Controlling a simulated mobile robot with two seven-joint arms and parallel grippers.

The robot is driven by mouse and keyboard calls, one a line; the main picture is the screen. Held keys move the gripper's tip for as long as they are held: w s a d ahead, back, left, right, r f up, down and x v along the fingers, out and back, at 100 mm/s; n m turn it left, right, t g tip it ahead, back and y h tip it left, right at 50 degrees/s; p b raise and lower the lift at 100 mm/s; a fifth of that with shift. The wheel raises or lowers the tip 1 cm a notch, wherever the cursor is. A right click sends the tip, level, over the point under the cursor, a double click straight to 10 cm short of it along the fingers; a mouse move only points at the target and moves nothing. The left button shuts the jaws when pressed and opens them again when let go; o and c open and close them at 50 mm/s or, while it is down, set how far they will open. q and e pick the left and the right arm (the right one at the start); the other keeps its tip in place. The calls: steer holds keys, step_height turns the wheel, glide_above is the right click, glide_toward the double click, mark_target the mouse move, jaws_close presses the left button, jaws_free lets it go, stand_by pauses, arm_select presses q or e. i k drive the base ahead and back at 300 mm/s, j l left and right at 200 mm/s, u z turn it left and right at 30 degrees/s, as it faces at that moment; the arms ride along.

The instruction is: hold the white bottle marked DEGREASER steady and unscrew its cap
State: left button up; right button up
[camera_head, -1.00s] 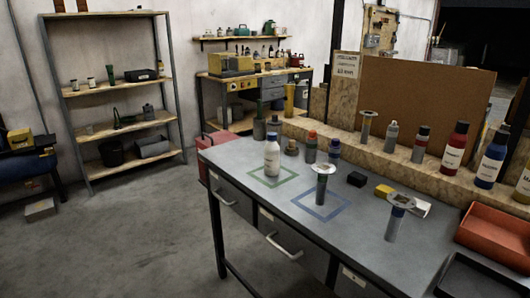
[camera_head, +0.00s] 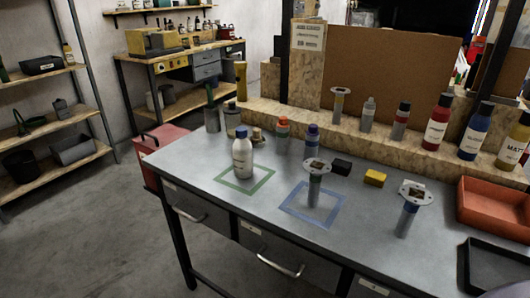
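A white bottle (camera_head: 243,160) with a dark blue cap (camera_head: 240,133) stands upright on the grey workbench (camera_head: 200,160), at the back part of a green square outline (camera_head: 262,187). The cap is on the bottle. The print on its label is too small to read. It is the only white bottle standing on the bench top. Neither of my grippers is in view, and nothing touches the bottle.
A flanged tube (camera_head: 314,190) stands in a blue square outline (camera_head: 293,217); another (camera_head: 406,218) stands to its right. Small bottles stand behind the white one. A black block (camera_head: 342,167), yellow block (camera_head: 375,178) and orange tray (camera_head: 490,212) lie rightward. The bench's front left is clear.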

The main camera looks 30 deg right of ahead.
mark_target(242, 147)
steer(key=i+j+z, duration=0.2)
steer(key=z, duration=0.2)
steer(key=i+j+z, duration=0.25)
steer(key=z, duration=0.2)
